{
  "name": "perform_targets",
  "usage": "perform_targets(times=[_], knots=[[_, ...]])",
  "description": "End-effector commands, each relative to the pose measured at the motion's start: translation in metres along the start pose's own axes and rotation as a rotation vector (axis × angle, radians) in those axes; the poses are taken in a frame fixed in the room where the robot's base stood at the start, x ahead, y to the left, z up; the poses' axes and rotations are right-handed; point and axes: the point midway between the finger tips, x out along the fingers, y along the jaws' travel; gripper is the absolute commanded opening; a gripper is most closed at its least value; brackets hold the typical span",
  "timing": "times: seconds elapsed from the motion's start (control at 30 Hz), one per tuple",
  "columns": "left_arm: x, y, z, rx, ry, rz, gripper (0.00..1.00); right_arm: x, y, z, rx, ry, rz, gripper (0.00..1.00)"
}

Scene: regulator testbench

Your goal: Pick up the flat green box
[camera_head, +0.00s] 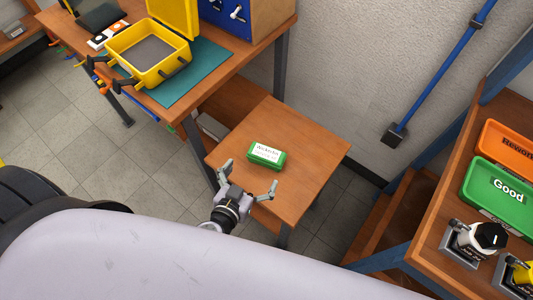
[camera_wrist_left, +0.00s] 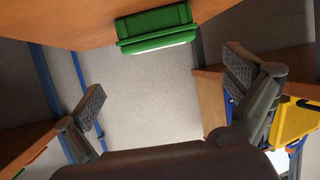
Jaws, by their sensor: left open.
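The flat green box (camera_head: 266,156) with a white label on top lies on a small wooden table (camera_head: 311,149), near its middle. It also shows at the top of the left wrist view (camera_wrist_left: 156,28), between the two fingers in width but apart from them. My left gripper (camera_head: 249,178) is open and empty over the near part of the table, just in front of the box in the head view. Its spread fingers show in the left wrist view (camera_wrist_left: 166,88), with nothing between the pads. My right gripper is not in view.
A workbench at the upper left holds an open yellow case (camera_head: 147,79) on a teal mat (camera_head: 205,72). A shelf at the right holds a green "Good" tray (camera_head: 497,212), an orange tray (camera_head: 505,150) and regulators. The small table is otherwise clear.

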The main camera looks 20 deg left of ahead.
Motion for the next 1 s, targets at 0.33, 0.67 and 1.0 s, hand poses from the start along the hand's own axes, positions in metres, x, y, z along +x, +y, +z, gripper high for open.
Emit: perform_targets(times=[0.33,0.67,1.0], knots=[[0.052,0.000,-0.001,0.000,0.000,0.000,1.00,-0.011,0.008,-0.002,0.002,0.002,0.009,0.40],[0.079,0.001,0.000,0.001,0.001,0.000,1.00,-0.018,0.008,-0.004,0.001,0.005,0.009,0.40],[0.109,0.001,0.003,0.000,0.000,0.000,1.00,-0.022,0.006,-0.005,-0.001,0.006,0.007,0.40]])
